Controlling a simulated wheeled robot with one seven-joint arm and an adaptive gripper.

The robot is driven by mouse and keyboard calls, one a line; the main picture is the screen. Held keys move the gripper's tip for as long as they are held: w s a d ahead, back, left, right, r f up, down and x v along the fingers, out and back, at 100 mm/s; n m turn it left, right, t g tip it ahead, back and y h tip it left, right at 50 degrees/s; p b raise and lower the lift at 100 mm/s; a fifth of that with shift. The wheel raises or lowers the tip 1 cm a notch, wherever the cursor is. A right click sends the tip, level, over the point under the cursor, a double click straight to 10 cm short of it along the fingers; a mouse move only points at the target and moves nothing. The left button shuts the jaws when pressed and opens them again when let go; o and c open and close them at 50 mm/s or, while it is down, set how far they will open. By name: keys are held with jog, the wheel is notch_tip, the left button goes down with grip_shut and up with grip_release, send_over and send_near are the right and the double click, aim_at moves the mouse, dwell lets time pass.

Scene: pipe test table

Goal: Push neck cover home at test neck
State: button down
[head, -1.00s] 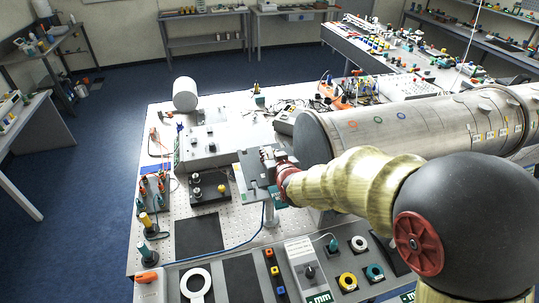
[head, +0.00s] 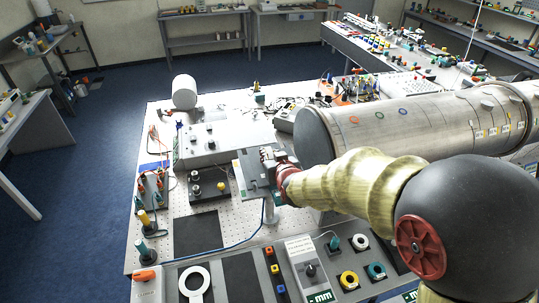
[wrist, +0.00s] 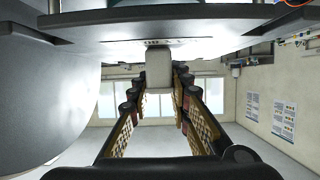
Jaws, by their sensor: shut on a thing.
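My gripper (head: 268,160) is at the right edge of a dark grey plate (head: 253,176), in front of the left end of a large metal pipe (head: 400,125). In the wrist view its two padded fingers (wrist: 158,88) reach forward and close on a pale grey block (wrist: 159,68) between their tips. The block sits directly under a flat plate with dark lettering (wrist: 190,43). I cannot tell from its shape whether the block is the neck cover. The plate and fingers hide its upper end and sides. In the head view my wrist hides the block.
A post (head: 270,212) stands under the dark plate. A grey box (head: 215,147) lies left of the plate, with a black block with knobs (head: 208,185) nearer. A big rounded grey body (wrist: 50,90) fills the wrist view's left side.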

jog(key=shift+f+b, duration=0.75)
jog(key=shift+b, duration=0.15)
jog(key=shift+b, duration=0.7)
dwell(1.2)
jog(key=shift+f+b, duration=0.6)
jog(key=shift+b, duration=0.15)
jog(key=c, duration=1.6)
grip_release()
jog(key=shift+o, duration=0.2)
jog(key=shift+f, duration=0.15)
jog(key=v, duration=1.2)
